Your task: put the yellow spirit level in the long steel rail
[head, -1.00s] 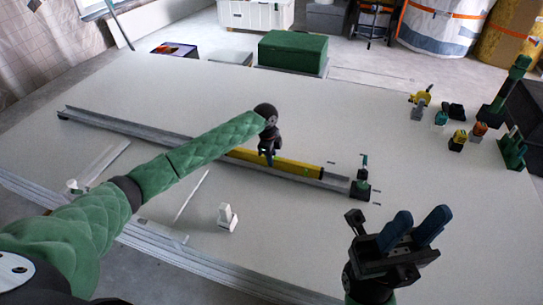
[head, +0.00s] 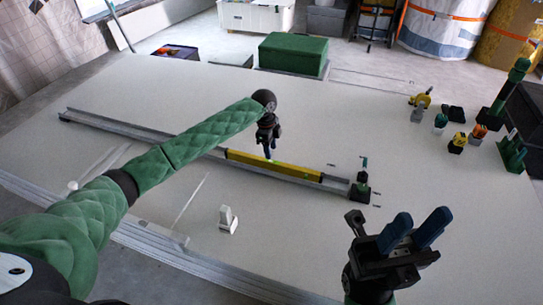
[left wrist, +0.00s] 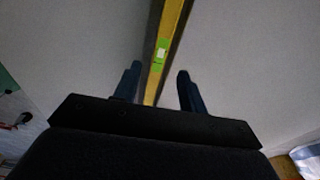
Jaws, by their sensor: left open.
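The yellow spirit level (head: 290,170) lies lengthwise along the long steel rail (head: 100,124), toward the rail's right end. It looks seated in the rail, though I cannot see how deep. My left gripper (head: 268,153) is just above the level's left part, open and pointing down. In the left wrist view the level (left wrist: 156,75), with its green vial, runs between the two blue fingers, with a gap on each side. My right gripper (head: 422,217) is open and empty at the front right, away from the rail.
A dark block with a green-handled clamp (head: 361,188) sits at the rail's right end. A small white object (head: 228,219) stands in front of the rail. Several tools stand at the right. A green box (head: 293,52) is behind. The board between is mostly clear.

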